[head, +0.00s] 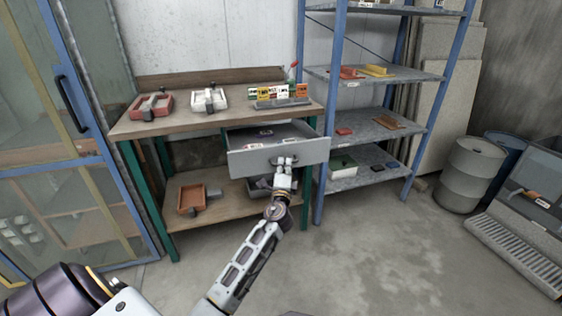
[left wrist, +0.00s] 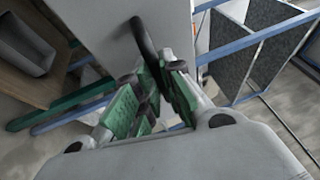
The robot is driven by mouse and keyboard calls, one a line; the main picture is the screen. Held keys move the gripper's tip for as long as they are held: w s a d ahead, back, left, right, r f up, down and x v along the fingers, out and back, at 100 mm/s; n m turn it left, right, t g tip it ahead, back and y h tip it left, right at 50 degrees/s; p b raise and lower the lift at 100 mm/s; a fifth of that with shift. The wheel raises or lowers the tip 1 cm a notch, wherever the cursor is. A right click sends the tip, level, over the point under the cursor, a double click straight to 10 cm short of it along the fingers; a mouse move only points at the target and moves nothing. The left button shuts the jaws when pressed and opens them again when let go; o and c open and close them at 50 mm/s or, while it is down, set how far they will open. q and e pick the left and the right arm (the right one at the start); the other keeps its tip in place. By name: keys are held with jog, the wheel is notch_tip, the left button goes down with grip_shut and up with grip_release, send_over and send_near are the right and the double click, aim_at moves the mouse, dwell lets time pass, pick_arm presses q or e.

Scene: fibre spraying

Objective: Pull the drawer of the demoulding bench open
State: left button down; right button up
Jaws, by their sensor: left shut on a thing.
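The demoulding bench (head: 222,122) has a wooden top and green legs. Its grey drawer (head: 305,152) stands pulled out under the right part of the top, with its inside showing and a few small items in it. My left gripper (head: 285,162) is at the middle of the drawer front. In the left wrist view, the green-padded fingers (left wrist: 155,90) of this gripper are shut around the dark bar handle (left wrist: 143,38) on the drawer's light front (left wrist: 105,25). The fingers hide part of the handle. My right gripper is not in view.
Moulds (head: 150,105) and a rack of coloured cards (head: 280,93) stand on the bench top. A blue-framed shelf (head: 372,123) stands close to the drawer's right. A blue-framed glass door (head: 60,130) is at left. The floor (head: 380,250) in front is clear.

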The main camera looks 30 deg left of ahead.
pick_arm(q)
jog(key=shift+s+d, duration=1.65)
jog(key=shift+d, duration=0.3)
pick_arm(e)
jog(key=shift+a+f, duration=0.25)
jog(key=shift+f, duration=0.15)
pick_arm(q)
jog(key=c, duration=1.5)
grip_release()
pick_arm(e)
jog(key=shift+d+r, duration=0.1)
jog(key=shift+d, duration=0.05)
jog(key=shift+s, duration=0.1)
pick_arm(q)
jog(key=shift+v, duration=6)
